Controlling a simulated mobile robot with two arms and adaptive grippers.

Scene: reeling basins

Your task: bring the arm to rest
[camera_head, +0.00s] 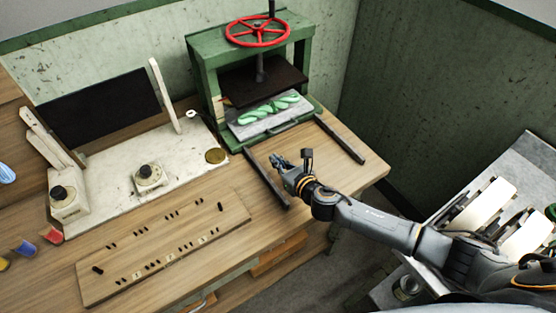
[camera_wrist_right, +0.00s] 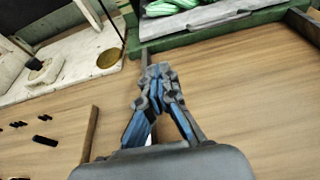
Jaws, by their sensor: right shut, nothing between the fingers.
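My right arm (camera_head: 375,219) comes in from the lower right in the head view and reaches over the front right part of the wooden table. My right gripper (camera_head: 277,160) is shut and empty, above the table just in front of the green press. In the right wrist view its fingertips (camera_wrist_right: 158,72) meet, with bare wood around them and the press base beyond. My left gripper is not in view.
The green press (camera_head: 205,72) has a red handwheel (camera_head: 258,31), with green twisted skeins (camera_head: 268,109) on its plate. Two dark rails (camera_head: 340,139) extend forward from it. A white board with knobs (camera_head: 110,190) and a pegged wooden board (camera_head: 165,250) lie left.

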